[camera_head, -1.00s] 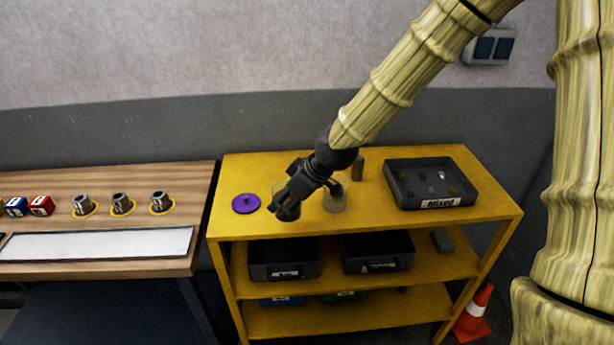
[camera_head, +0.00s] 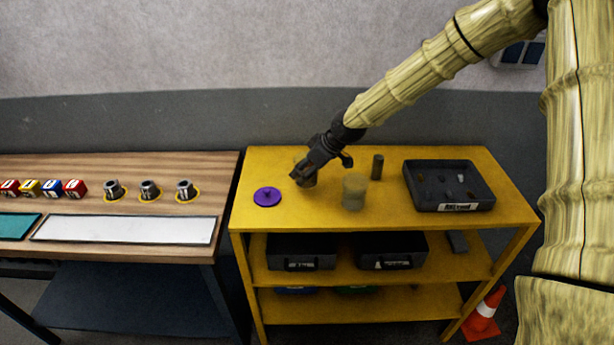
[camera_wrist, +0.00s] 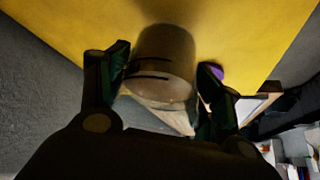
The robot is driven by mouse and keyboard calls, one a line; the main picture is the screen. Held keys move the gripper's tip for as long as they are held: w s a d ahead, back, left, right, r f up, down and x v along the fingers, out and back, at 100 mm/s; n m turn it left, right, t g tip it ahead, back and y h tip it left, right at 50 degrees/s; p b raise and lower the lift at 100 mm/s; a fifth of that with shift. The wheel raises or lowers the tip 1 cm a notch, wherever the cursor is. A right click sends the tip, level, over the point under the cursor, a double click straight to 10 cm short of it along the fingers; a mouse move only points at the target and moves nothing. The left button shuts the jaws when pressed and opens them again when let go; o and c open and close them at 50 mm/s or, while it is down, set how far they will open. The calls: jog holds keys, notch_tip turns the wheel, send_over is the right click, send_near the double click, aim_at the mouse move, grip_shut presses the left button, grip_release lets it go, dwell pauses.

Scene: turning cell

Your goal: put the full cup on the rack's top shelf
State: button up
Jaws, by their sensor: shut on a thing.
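My gripper (camera_head: 304,178) is over the left part of the yellow rack's top shelf (camera_head: 400,212). It is shut on a cup (camera_head: 309,183), mostly hidden by the gripper in the head view. In the wrist view the cup (camera_wrist: 165,60) is a brownish, see-through cylinder between both fingers, over yellow shelf. I cannot tell whether its base touches the shelf or how full it is. A second, cloudy yellowish cup (camera_head: 354,191) stands upright on the same shelf, right of my gripper and apart from it.
A purple disc (camera_head: 267,197) lies left of my gripper. A dark cylinder (camera_head: 377,167) and a black tray (camera_head: 420,203) of small parts are to the right. A wooden bench (camera_head: 225,180) stands left; an orange cone (camera_head: 484,318) is at lower right.

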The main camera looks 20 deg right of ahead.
jog(key=shift+f+p, duration=0.7)
jog(key=shift+f, duration=0.95)
jog(key=shift+f, duration=0.15)
jog(key=o, duration=1)
jog(key=shift+r, duration=0.25)
jog(key=b+v, duration=0.2)
jog(key=v, duration=1)
jog(key=shift+b, duration=0.4)
jog(key=shift+f, duration=0.1)
